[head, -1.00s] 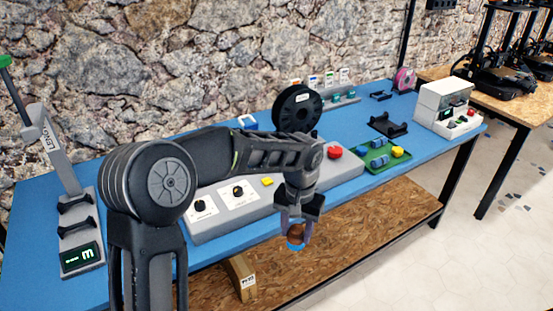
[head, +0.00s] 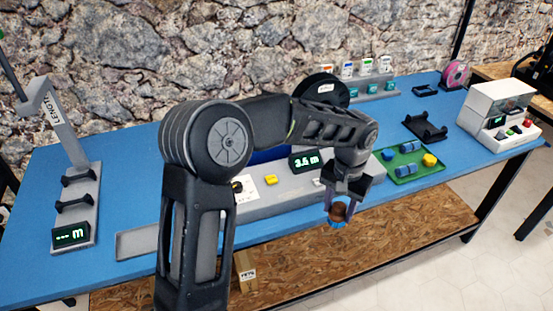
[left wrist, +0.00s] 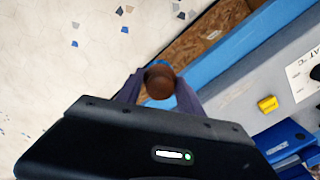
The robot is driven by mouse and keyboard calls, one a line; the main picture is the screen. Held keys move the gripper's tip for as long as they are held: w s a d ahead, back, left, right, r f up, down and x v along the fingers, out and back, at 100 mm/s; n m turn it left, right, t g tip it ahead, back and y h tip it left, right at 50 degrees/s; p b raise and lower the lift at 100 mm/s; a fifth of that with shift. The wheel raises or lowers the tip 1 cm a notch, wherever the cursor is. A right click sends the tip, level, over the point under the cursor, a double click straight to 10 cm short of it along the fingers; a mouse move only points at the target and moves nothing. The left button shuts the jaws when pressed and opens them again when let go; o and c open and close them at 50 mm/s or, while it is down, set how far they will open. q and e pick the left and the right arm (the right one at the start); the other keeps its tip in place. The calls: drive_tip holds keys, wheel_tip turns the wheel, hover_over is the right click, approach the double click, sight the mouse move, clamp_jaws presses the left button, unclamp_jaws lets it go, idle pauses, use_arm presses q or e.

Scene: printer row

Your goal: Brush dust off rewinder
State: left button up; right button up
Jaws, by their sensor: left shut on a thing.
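My left gripper (head: 343,203) is shut on a small brush with a brown rounded handle (head: 338,208) and a blue part below it. It holds the brush in the air at the table's front edge, apart from the rewinder. The brown handle also shows between the fingers in the left wrist view (left wrist: 160,80). The rewinder has a long grey base (head: 262,208) with a yellow button (head: 270,180), a display reading 3.6 m and a black spool (head: 318,85) behind. My left arm hides much of it. I cannot make out dust. My right gripper is not in view.
The blue table (head: 120,165) carries a grey length stand (head: 85,205) at left. A green tray (head: 405,177) with blue and yellow pieces, a black holder (head: 425,128) and a white box (head: 492,118) stand at right. A wooden shelf (head: 400,228) lies below.

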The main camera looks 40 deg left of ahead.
use_arm(q)
drive_tip(key=s+a+r+m+p, duration=0.1)
drive_tip(key=a+r+p, duration=0.3)
drive_tip(key=a, duration=0.4)
drive_tip(key=s+a+r+m+p, duration=0.2)
drive_tip(key=a+r, duration=0.4)
drive_tip(key=a, duration=0.3)
drive_tip(key=shift+s+p, duration=0.5)
drive_tip(key=shift+p, duration=0.5)
drive_tip(key=shift+f, duration=0.1)
drive_tip(key=shift+f+b, duration=2.35)
drive_tip(key=shift+f, duration=0.6)
drive_tip(key=shift+f+b, duration=0.6)
drive_tip(key=shift+f, duration=0.35)
drive_tip(key=shift+w+d+r+p, duration=0.1)
drive_tip(key=shift+w+d+p, duration=0.15)
drive_tip(key=shift+w+d, duration=0.25)
drive_tip(key=shift+w+d+r+p, duration=0.1)
drive_tip(key=shift+w+d+p, duration=0.15)
drive_tip(key=shift+w, duration=0.3)
drive_tip(key=shift+w+d+f, duration=0.1)
drive_tip(key=shift+w+d, duration=0.15)
drive_tip(key=shift+w, duration=0.1)
